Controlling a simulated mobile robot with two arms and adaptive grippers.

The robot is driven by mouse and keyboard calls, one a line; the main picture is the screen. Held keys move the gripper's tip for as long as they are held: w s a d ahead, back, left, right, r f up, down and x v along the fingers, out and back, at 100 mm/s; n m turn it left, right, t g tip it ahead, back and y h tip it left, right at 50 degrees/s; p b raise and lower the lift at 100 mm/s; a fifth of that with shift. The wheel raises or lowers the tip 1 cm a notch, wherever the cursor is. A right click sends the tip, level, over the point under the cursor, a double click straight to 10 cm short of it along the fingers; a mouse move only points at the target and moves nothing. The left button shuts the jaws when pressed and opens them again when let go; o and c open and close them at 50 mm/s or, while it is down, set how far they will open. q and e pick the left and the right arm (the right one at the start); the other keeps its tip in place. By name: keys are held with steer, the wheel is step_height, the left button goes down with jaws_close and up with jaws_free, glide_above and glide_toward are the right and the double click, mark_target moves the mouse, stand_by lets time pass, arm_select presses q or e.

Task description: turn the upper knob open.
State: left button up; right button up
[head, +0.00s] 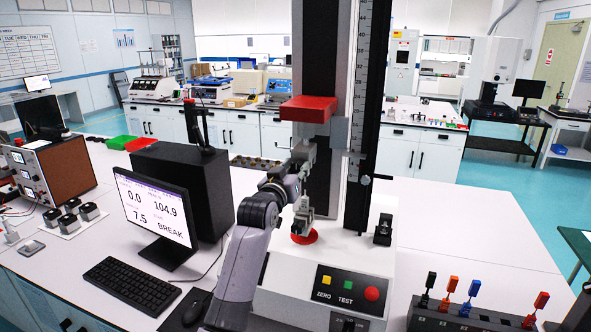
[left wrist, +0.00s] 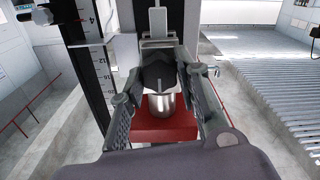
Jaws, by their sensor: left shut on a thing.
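The tester's tall column (head: 323,170) stands behind a red block (head: 308,109). My left gripper (head: 303,152) is raised just below this block, at the upper clamp. In the left wrist view, the two fingers of my left gripper (left wrist: 160,55) are on either side of a dark upper knob (left wrist: 157,72) and shut on it. A silver cylinder (left wrist: 160,106) and the red block (left wrist: 165,132) show beyond it. The knob's turn angle cannot be told. The lower grey clamp (head: 303,212) stands above a red disc (head: 305,237). My right gripper is not in view.
A ruled scale (head: 366,90) runs beside the column. The tester base has a button panel (head: 345,288) in front. A monitor (head: 155,212) and keyboard (head: 132,286) stand left of my arm. A rack of coloured-handled tools (head: 470,315) is at the front right.

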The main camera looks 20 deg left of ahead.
arm_select(q)
steer(key=shift+f, duration=0.2)
stand_by(0.3)
steer(key=o, duration=1.2)
steer(key=shift+r, duration=0.1)
steer(key=shift+c, duration=0.2)
steer(key=shift+s, duration=0.1)
steer(key=s, duration=1.2)
steer(key=shift+a, duration=0.2)
steer(key=shift+w, duration=0.1)
